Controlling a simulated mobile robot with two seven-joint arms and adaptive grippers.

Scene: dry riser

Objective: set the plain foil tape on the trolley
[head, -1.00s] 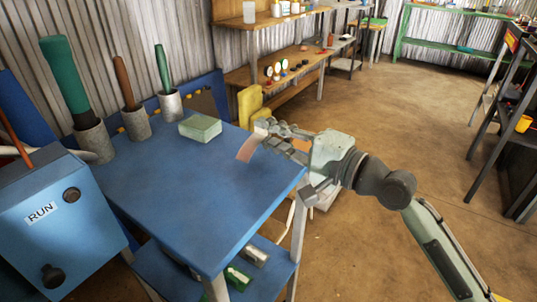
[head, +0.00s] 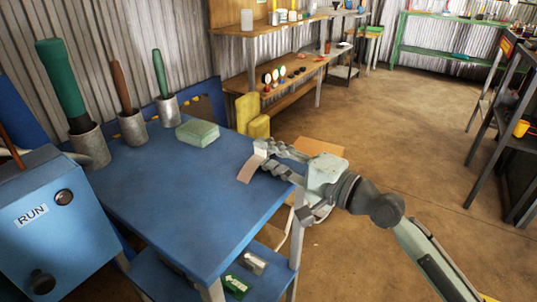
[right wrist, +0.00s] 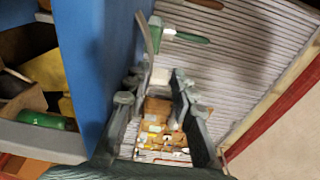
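My right gripper (head: 262,158) is at the right edge of the blue two-level trolley (head: 185,205). It is closed around a small pale piece with a thin tan-pink strip (head: 246,171), which I take for the plain foil tape. The strip points down over the trolley top; I cannot tell whether it touches. In the right wrist view a pale piece (right wrist: 160,77) sits between the fingers, and a thin grey strip (right wrist: 147,34) sticks out past them. My left gripper is not in view.
A pale green block (head: 197,133) and several grey cups with handled tools (head: 132,127) stand at the trolley's back. A blue RUN box (head: 45,225) is at left. The lower shelf holds a silver item (head: 251,263) and a green one (head: 236,284). The trolley's middle is clear.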

